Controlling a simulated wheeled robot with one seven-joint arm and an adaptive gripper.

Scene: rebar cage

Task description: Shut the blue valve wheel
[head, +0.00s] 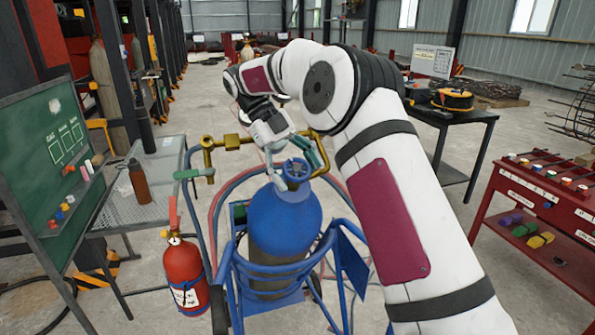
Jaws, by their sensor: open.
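The blue valve wheel (296,170) sits on top of the blue gas cylinder (283,222), which stands upright in a blue cart (265,294). My gripper (285,160) is open just above and around the wheel's upper left side. One finger reaches down at the wheel's left, and the other is at its upper right. I cannot tell whether either finger touches the wheel. My arm comes from the lower right and hides what lies behind it.
A red fire extinguisher (185,277) stands left of the cart. A green board (52,150) and metal table (150,190) are at left, a red cabinet (530,205) at right.

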